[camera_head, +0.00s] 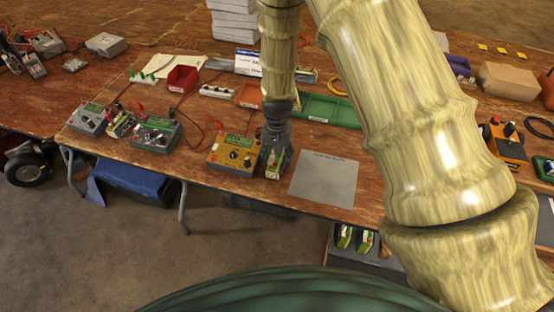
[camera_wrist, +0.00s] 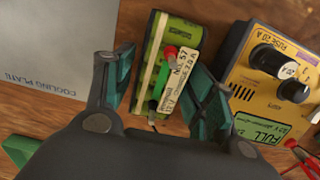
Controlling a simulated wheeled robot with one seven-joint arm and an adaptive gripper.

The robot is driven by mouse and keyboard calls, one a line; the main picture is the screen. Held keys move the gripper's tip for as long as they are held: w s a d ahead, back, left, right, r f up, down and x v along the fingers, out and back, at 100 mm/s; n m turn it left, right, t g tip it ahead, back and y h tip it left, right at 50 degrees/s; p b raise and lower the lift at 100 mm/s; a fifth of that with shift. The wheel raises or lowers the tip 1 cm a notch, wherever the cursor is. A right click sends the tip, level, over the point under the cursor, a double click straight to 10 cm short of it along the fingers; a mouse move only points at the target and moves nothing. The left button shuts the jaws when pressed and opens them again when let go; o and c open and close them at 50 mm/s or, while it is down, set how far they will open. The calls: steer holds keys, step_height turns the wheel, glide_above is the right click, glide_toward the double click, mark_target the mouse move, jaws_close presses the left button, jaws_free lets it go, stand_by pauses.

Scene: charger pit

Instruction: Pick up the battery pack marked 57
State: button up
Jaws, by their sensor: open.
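The battery pack (camera_wrist: 170,62) is green with yellow bands, a red and a green connector and a white label that reads 57. It lies on the wooden table between the cooling plate and the yellow charger. My gripper (camera_wrist: 164,88) is open, with one teal finger on each side of the pack; I cannot tell whether either finger touches it. In the head view my gripper (camera_head: 276,146) points down over the pack (camera_head: 275,167), hiding its upper part.
The yellow charger (camera_head: 232,154) stands close left of the pack, the grey cooling plate (camera_head: 324,178) to its right. A green tray (camera_head: 330,110) lies behind. Another pack (camera_head: 121,124) sits between grey chargers (camera_head: 153,134) at the left. More packs (camera_head: 365,241) stand in a lower box.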

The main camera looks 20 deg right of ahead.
steer(key=shift+f, duration=0.95)
jaws_close()
steer(key=shift+r, duration=0.15)
